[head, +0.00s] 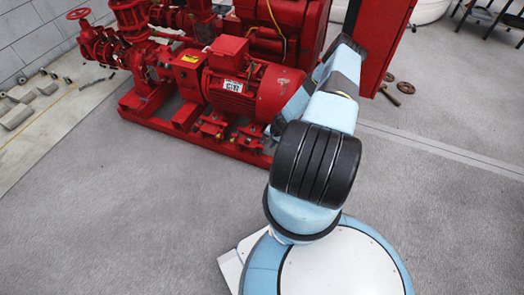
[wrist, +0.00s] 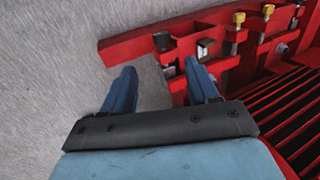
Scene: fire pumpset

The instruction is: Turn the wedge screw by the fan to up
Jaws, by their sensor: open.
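The red motor (head: 250,90) stands on a red base frame (head: 190,135) in the head view; my arm covers its right end, where a fan could sit. In the wrist view its ribbed side (wrist: 296,105) shows at lower right. My gripper (wrist: 159,70) is open and empty, fingers apart. Its right finger is close beside the red base brackets, its left finger over grey floor. Just beyond the right finger is a small silver-and-dark fitting (wrist: 206,47), perhaps the wedge screw. Brass-headed screws (wrist: 240,18) stand farther right. I cannot tell the screw's turn. The head view hides my gripper.
A red cabinet (head: 385,35) stands behind my arm. Brown flange rings (head: 404,87) lie on the floor to the right. A valve handwheel (head: 79,14) and pipework are at far left. The grey floor in front of the pumpset is clear.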

